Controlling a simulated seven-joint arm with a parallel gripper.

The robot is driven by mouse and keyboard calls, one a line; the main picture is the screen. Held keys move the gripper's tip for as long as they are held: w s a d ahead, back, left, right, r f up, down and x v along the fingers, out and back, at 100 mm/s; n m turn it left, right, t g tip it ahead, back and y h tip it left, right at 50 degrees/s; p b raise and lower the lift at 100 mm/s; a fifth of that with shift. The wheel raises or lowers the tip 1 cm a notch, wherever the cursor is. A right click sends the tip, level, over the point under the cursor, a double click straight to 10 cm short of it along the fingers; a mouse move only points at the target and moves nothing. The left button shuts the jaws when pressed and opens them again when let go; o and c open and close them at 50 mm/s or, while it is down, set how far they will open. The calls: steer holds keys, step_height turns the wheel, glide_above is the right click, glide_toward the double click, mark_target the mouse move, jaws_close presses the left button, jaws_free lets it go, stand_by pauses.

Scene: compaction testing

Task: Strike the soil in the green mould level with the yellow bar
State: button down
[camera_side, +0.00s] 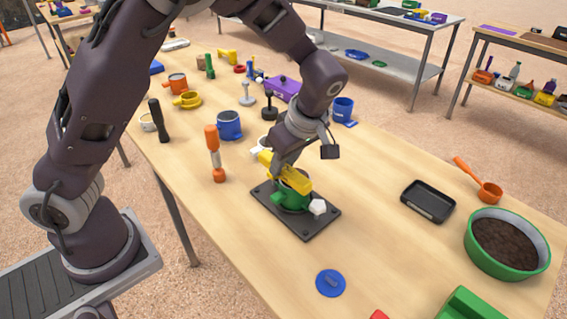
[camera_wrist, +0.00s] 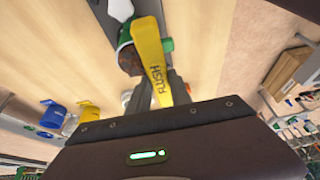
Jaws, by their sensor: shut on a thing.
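The green mould (camera_side: 287,199) stands on a black base plate (camera_side: 309,223) near the middle of the table. My gripper (camera_side: 280,170) is shut on the yellow bar (camera_side: 297,178), directly above the mould. In the side view the bar lies across the mould's top; I cannot tell whether it touches the rim. In the wrist view the yellow bar (camera_wrist: 152,60) extends from between my fingers, and brown soil (camera_wrist: 130,62) shows beside it in the mould's mouth. The bar and gripper hide much of the soil.
A green tub of dark soil (camera_side: 508,245), an orange scoop (camera_side: 488,190) and a black tray (camera_side: 428,201) are at the right. A blue lid (camera_side: 331,283) lies in front. An orange-handled tool (camera_side: 214,153) and a blue mould (camera_side: 229,126) stand left. Table is clear between mould and tray.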

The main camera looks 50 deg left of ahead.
steer(key=shift+f, duration=0.1)
steer(key=shift+f, duration=1.15)
steer(key=shift+w, duration=0.1)
steer(key=shift+w+f, duration=0.2)
steer(key=shift+w, duration=2.25)
steer(key=shift+w+r, duration=0.1)
steer(key=shift+w, duration=0.8)
